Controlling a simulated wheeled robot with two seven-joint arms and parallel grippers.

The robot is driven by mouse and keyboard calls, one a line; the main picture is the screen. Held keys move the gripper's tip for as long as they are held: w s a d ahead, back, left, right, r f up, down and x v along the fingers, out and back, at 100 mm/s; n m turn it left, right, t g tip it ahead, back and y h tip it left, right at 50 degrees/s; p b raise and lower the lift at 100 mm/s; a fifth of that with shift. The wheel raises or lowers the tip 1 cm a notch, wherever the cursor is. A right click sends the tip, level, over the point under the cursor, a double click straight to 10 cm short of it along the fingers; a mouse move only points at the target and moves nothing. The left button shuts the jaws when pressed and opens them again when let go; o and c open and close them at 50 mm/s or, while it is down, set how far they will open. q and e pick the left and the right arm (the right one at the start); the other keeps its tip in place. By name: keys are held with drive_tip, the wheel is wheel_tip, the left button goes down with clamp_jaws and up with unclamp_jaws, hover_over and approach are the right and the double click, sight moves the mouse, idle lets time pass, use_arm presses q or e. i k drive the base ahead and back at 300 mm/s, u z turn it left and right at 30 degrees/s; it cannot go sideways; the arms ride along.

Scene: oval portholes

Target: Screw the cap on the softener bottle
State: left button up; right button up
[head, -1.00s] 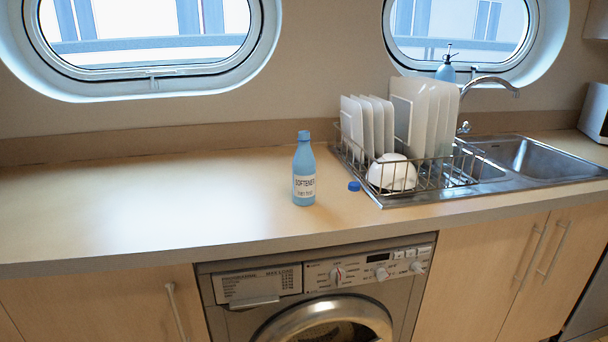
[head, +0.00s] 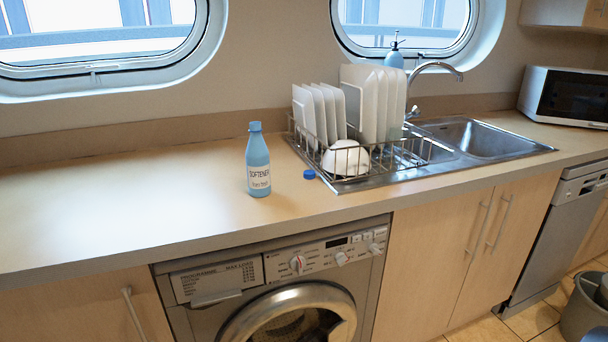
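The light blue softener bottle (head: 258,162) stands upright on the counter, with a white label facing me. Its top looks blue, and I cannot tell at this size whether that is the bare neck. A small darker blue cap (head: 309,174) lies on the counter to the right of the bottle, apart from it and close to the dish rack. Neither of my grippers shows in the head view.
A wire dish rack (head: 384,160) with white plates and a bowl (head: 345,158) stands right of the cap, beside the steel sink (head: 482,138). A washing machine (head: 274,290) sits under the counter (head: 120,200), whose left part is clear. A microwave (head: 566,96) is at far right.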

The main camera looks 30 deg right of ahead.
sight(257, 156)
drive_tip(key=u, duration=2.8)
drive_tip(key=k, duration=1.9)
drive_tip(key=z, duration=2)
drive_tip(key=i, duration=0.45)
